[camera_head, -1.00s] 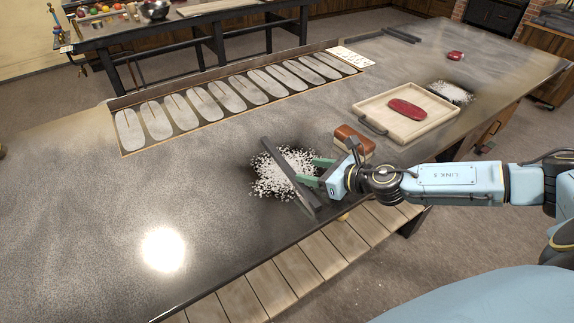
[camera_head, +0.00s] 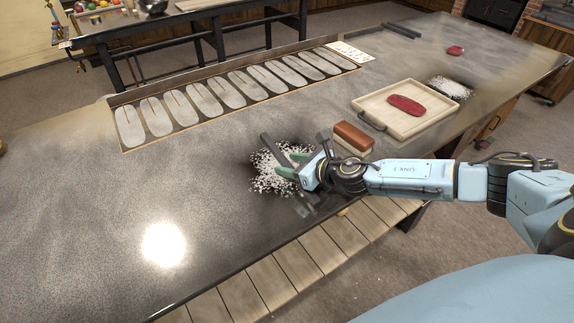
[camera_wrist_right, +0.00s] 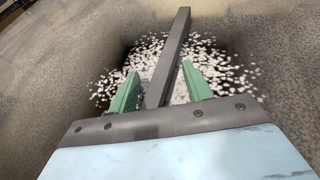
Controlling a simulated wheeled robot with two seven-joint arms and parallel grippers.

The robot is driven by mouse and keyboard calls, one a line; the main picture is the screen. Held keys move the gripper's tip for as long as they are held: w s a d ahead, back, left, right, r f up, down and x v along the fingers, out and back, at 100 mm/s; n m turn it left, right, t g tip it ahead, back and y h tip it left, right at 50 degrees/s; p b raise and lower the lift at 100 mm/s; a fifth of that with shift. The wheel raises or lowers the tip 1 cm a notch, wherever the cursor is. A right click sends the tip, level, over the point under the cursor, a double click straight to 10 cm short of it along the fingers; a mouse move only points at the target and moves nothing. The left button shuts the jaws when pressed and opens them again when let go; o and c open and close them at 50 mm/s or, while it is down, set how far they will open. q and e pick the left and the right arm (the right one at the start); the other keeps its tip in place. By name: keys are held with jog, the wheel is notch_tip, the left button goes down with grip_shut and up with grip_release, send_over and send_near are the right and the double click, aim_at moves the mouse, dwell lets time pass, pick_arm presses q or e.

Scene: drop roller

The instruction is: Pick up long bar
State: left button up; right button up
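A long dark grey bar (camera_head: 267,146) lies across a patch of white granules (camera_head: 271,181) on the dark table. In the right wrist view the bar (camera_wrist_right: 173,58) runs lengthwise between the two green fingers. My right gripper (camera_head: 284,165) is at the bar, its fingers on either side of it. In the right wrist view the gripper (camera_wrist_right: 159,92) is open, with a gap between each finger and the bar. The gripper hides the middle of the bar in the head view. My left gripper is not in view.
A brown block (camera_head: 353,136) stands just right of the gripper. A long rack of grey oval plates (camera_head: 203,98) runs along the far side. The table's left part is clear.

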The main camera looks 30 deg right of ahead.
jog(key=shift+s+f, duration=0.1)
grip_shut()
jog(key=shift+r, duration=0.2)
